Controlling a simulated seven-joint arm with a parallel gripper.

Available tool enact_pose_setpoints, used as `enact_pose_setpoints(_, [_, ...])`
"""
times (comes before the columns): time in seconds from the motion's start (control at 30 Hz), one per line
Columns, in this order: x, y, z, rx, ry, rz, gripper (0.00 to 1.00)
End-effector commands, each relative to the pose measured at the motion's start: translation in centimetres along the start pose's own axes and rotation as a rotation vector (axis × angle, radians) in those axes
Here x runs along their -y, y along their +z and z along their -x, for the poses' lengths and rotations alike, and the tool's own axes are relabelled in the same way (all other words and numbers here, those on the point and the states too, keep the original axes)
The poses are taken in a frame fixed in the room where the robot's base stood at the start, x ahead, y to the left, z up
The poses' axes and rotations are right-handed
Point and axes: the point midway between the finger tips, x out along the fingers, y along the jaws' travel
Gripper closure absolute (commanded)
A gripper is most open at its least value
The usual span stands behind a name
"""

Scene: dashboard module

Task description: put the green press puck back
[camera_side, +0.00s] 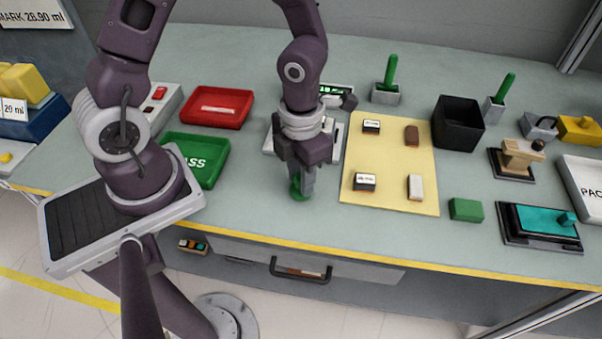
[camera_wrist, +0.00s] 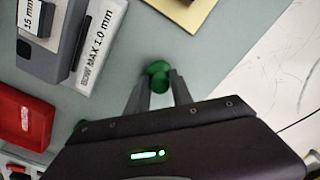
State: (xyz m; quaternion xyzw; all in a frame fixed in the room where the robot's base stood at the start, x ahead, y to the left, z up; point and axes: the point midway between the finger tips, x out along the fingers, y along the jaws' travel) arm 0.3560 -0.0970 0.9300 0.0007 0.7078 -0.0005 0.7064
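The green press puck (camera_side: 297,189) is a small round green piece with a knob-like part, at the tabletop left of the yellow mat. My gripper (camera_side: 301,186) points straight down over it, with its fingers on either side. In the wrist view the puck (camera_wrist: 158,70) fills the gap between the fingertips (camera_wrist: 160,84), and the fingers look shut on it. Part of the puck is hidden by the fingers. I cannot tell whether its underside touches the table.
The yellow mat (camera_side: 388,197) with several small blocks lies right of my gripper. A red tray (camera_side: 217,120) and a green tray (camera_side: 208,177) lie left. A black bin (camera_side: 458,136), a wooden-handled tool (camera_side: 519,155), a green block (camera_side: 466,209) and a teal-topped device (camera_side: 540,222) stand further right.

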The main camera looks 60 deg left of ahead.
Motion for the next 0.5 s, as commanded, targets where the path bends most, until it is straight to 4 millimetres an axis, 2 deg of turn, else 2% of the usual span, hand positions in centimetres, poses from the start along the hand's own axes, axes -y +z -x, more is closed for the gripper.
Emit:
enact_pose_setpoints(0.03, [0.0, 0.0, 0.0, 0.0, 0.0, 0.001, 0.61])
enact_pose_setpoints(0.07, [0.0, 0.0, 0.0, 0.0, 0.0, 0.001, 0.55])
enact_pose_setpoints(0.37, [0.0, 0.0, 0.1, 0.0, 0.0, 0.001, 0.55])
enact_pose_setpoints(0.5, [-0.1, 0.1, 1.4, 0.004, -0.001, 0.005, 0.55])
